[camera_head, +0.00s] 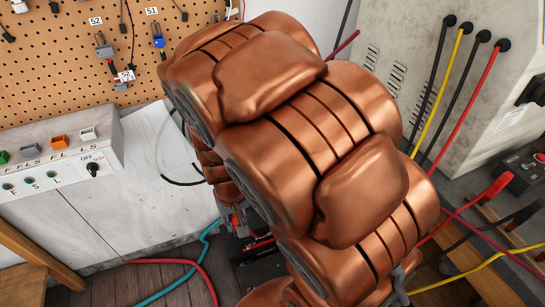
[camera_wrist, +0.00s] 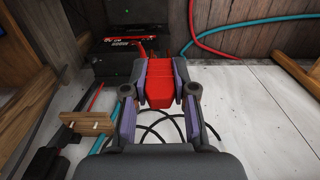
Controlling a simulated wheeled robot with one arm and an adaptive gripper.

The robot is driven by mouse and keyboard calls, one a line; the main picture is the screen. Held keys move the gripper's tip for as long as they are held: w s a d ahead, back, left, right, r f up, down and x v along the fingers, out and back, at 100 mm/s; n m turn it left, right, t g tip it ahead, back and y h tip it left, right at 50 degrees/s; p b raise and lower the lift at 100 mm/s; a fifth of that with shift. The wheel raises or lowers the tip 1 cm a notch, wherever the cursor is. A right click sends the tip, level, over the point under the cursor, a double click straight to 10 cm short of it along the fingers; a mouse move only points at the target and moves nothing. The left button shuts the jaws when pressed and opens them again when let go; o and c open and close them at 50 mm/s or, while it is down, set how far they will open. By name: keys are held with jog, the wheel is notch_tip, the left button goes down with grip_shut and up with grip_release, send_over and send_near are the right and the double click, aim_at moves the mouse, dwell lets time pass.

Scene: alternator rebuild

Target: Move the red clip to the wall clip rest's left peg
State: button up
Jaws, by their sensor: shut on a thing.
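My gripper (camera_wrist: 168,78) shows in the wrist view, with its dark, purple-padded fingers closed on both sides of the red clip (camera_wrist: 170,92). The clip is a bright red block, held at the middle of that view.
A black box (camera_wrist: 122,47) is beyond the clip in the wrist view, and dark cables loop below the clip. In the head view, a pegboard (camera_head: 60,75) and switch panel (camera_head: 60,150) are left. A grey cabinet (camera_head: 400,40) with cables and another red clamp (camera_head: 492,188) are right.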

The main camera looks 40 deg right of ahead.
jog(key=w+d+n+p, duration=0.3)
jog(key=w+d, duration=0.8)
jog(key=d, duration=0.3)
jog(key=w+d+n+p, duration=0.3)
jog(key=w+d, duration=0.8)
jog(key=d, duration=0.2)
jog(key=shift+s+d+f+b, duration=0.15)
jog(key=shift+f+b, duration=0.15)
jog(key=shift+f, duration=1)
jog(key=shift+s+f+b, duration=0.1)
jog(key=shift+f+b, duration=0.2)
jog(key=shift+f, duration=1)
jog(key=shift+f, duration=0.1)
jog(key=shift+f+b, duration=0.35)
jog(key=shift+f, duration=0.8)
jog(key=o, duration=0.9)
jog(key=shift+r, duration=0.15)
jog(key=shift+r+p, duration=0.5)
jog(key=shift+r, duration=3.65)
